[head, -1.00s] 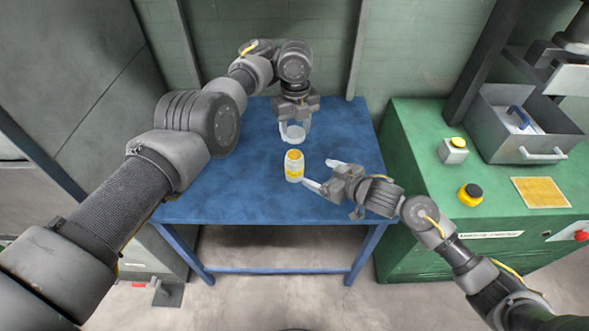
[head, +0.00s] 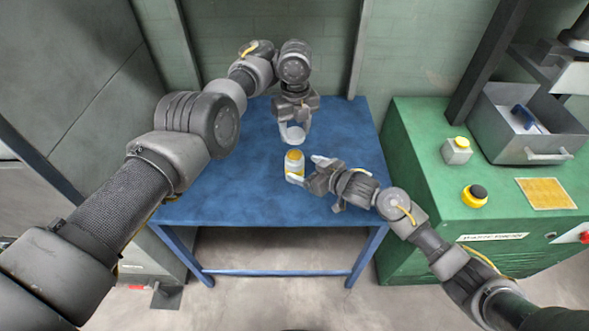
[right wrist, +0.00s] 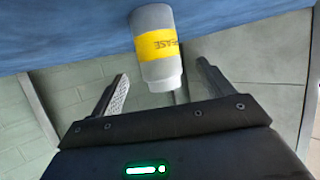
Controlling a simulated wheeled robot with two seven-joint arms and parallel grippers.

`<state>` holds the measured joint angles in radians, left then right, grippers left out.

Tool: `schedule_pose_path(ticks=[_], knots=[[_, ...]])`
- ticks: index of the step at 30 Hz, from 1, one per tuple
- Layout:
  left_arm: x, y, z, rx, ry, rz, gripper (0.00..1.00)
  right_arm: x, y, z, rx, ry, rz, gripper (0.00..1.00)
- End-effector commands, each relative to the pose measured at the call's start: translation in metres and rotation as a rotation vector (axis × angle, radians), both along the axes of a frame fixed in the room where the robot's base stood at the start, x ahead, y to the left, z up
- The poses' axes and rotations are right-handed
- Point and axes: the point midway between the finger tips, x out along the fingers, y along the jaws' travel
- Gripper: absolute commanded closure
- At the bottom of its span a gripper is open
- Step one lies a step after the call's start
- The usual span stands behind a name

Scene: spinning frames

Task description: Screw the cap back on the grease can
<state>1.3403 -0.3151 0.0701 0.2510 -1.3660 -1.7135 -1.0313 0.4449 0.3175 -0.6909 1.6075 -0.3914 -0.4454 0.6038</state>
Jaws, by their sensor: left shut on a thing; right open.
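The grease can (head: 294,166) is a pale jar with a yellow band, upright on the blue table. Its open top shows yellow. The can also fills the upper middle of the right wrist view (right wrist: 155,45), where its label reads upside down. My left gripper (head: 293,131) is shut on the pale round cap (head: 294,134), held behind and above the can. My right gripper (head: 305,169) is open at the can's right side. Its near finger overlaps the can's lower front in the head view. In the wrist view the can lies between the fingers' lines, with gaps on both sides.
The blue table (head: 230,190) is otherwise clear. To the right, a green machine bench (head: 420,150) carries a metal bin (head: 500,140), a button box (head: 457,151), a yellow-and-black knob (head: 474,195) and a yellow panel (head: 546,194). A green wall stands behind the table.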

Motion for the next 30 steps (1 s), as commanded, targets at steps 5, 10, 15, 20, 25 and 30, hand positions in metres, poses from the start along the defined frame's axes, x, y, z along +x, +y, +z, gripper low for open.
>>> schedule_pose_path(ticks=[5, 10, 15, 20, 25, 30], knots=[[0.0, 0.0, 0.0, 0.0, 0.0, 0.0, 0.72, 0.021, 0.02, -0.011, 0.001, 0.001, 0.0, 0.21], [0.0, 0.0, 0.0, 0.0, 0.0, 0.0, 0.72, 0.033, 0.032, -0.019, 0.0, 0.0, 0.0, 0.21], [0.0, 0.0, 0.0, 0.0, 0.0, 0.0, 0.72, 0.039, 0.037, -0.022, 0.0, -0.001, -0.001, 0.21], [0.0, 0.0, 0.0, 0.0, 0.0, 0.0, 0.72, 0.04, 0.038, -0.023, 0.0, 0.0, -0.001, 0.21], [0.0, 0.0, 0.0, 0.0, 0.0, 0.0, 0.72, 0.04, 0.038, -0.023, 0.0, 0.0, -0.001, 0.23], [0.0, 0.0, 0.0, 0.0, 0.0, 0.0, 0.72, 0.04, 0.038, -0.023, 0.0, 0.0, 0.0, 0.46]])
